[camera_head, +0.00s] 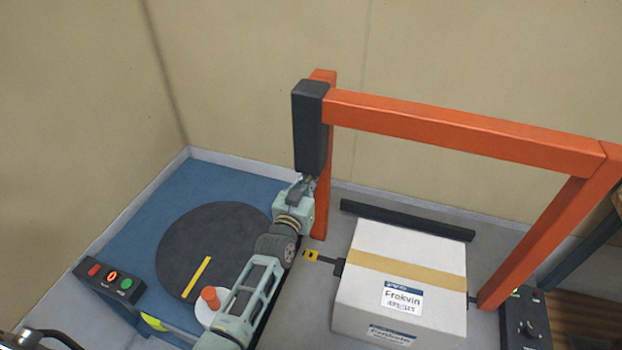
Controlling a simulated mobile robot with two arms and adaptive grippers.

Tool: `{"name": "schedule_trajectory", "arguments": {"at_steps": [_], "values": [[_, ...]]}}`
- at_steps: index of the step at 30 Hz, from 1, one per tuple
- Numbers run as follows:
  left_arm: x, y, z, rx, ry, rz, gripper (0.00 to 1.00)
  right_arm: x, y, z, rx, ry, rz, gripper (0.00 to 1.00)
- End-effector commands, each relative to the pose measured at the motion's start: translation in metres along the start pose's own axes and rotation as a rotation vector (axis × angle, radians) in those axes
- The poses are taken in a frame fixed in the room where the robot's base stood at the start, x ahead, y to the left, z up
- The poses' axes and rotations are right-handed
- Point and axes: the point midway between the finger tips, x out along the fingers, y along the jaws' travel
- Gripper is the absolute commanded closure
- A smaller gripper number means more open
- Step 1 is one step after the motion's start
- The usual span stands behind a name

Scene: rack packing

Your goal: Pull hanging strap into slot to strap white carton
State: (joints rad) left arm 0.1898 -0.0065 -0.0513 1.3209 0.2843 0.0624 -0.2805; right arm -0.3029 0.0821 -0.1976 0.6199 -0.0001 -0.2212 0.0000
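The white carton (402,270) stands under an orange arch (460,130), with a tan band across its top and a "Frekvin" label. My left gripper (304,182) is raised at the arch's left post, just under the dark box (310,125) mounted there. Its fingers are small and dark against the box and post, so I cannot tell if they are open or shut. No hanging strap shows clearly. A yellow-marked piece (311,256) and a small dark block (340,266) sit left of the carton; I cannot tell if this is the slot. My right gripper is not in view.
A blue platform (180,205) with a dark round turntable (215,250) lies left. A button box (108,281) stands at its front corner. A dark bar (405,220) lies behind the carton. A control box (525,322) stands right of it.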

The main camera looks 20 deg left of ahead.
Motion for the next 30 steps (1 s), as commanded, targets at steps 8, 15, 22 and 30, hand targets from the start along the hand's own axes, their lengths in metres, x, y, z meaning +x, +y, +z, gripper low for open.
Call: {"name": "schedule_trajectory", "arguments": {"at_steps": [8, 15, 22, 30], "values": [[0.000, 0.000, 0.000, 0.000, 0.000, 0.000, 1.00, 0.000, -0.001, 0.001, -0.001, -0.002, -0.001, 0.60], [0.000, 0.000, 0.000, 0.000, 0.000, 0.000, 1.00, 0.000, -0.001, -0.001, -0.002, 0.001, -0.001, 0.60], [0.000, 0.000, 0.013, 0.000, -0.001, 0.000, 1.00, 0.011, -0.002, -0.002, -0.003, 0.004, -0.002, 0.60], [0.000, 0.000, 0.071, 0.001, -0.001, 0.000, 1.00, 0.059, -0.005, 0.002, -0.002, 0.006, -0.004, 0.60]]}}
